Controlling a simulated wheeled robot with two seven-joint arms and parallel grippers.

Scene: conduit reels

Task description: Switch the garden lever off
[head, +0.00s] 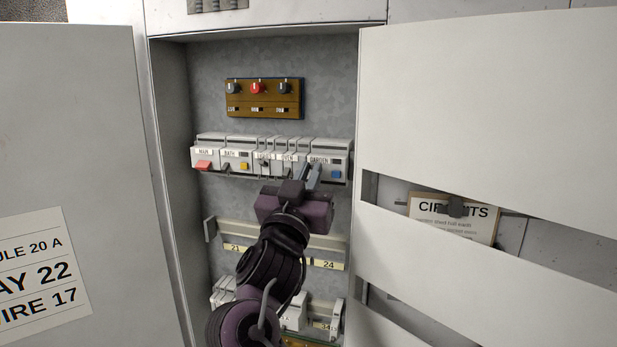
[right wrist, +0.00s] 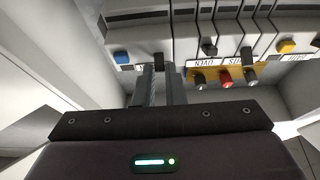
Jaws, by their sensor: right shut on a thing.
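The garden breaker (head: 331,161) is the rightmost module in the upper row of the open cabinet, with a blue button (head: 336,174) on its front. My right gripper (head: 309,174) reaches up to the lower front of this breaker. In the right wrist view its fingers (right wrist: 161,72) are shut on the dark garden lever (right wrist: 159,58), beside the blue button (right wrist: 121,57). The fingers hide most of the lever, so its exact position is hard to tell. My left gripper is not in view.
Neighbouring breakers include the oven (head: 290,157), the bath with a yellow button (head: 238,158), and the main with a red button (head: 204,158). A brown panel with three knobs (head: 264,98) sits above. Cabinet doors stand left (head: 75,130) and right (head: 480,100). A lower rail (head: 280,238) runs below.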

